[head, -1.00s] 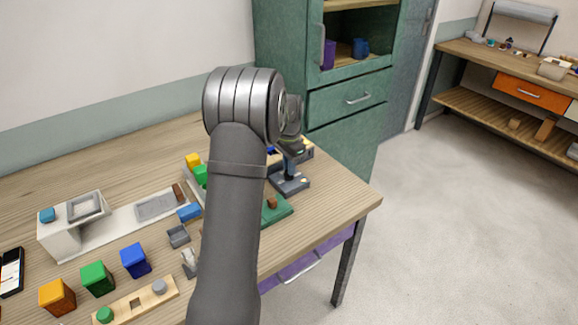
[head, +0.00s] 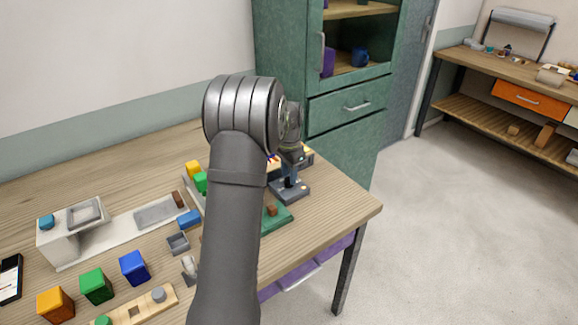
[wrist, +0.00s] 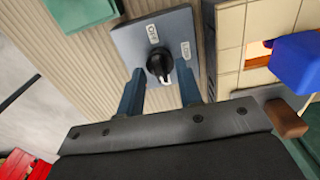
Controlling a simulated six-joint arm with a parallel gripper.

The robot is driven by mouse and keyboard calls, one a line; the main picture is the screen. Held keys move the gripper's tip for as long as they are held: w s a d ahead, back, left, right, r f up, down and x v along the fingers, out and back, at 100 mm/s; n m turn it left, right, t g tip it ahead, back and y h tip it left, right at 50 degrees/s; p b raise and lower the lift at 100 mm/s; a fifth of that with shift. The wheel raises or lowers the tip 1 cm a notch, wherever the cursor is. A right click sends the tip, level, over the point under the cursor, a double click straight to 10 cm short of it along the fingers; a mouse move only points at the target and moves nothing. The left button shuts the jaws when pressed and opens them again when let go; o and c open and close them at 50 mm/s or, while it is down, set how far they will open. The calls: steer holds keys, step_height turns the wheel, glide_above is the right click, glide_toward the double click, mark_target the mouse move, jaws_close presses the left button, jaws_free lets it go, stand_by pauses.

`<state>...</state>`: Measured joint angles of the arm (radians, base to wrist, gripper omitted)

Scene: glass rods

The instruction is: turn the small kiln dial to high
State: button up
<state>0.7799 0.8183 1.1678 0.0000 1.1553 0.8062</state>
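The kiln dial is a round black knob (wrist: 160,64) with a white pointer mark, set on a square blue-grey plate (wrist: 128,42). In the wrist view the pointer mark is on the knob's lower side, towards my gripper. My gripper (wrist: 159,76) is open, its two blue fingers either side of the knob with visible gaps. In the head view, my gripper (head: 291,171) is over the dial plate (head: 294,193) near the table's right end; the knob is hard to make out there.
Beside the plate stands a cream tiled body with an orange glow (wrist: 257,49) and a blue block (wrist: 296,58) in front. A green board (head: 277,219) lies nearby. Coloured blocks and trays fill the table's left. A green cabinet (head: 340,142) stands behind.

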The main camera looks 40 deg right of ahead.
step_height(320, 180, up, 17)
steer(key=shift+r, duration=0.2)
stand_by(0.7)
step_height(320, 180, down, 18)
steer(key=shift+r, duration=0.25)
stand_by(0.5)
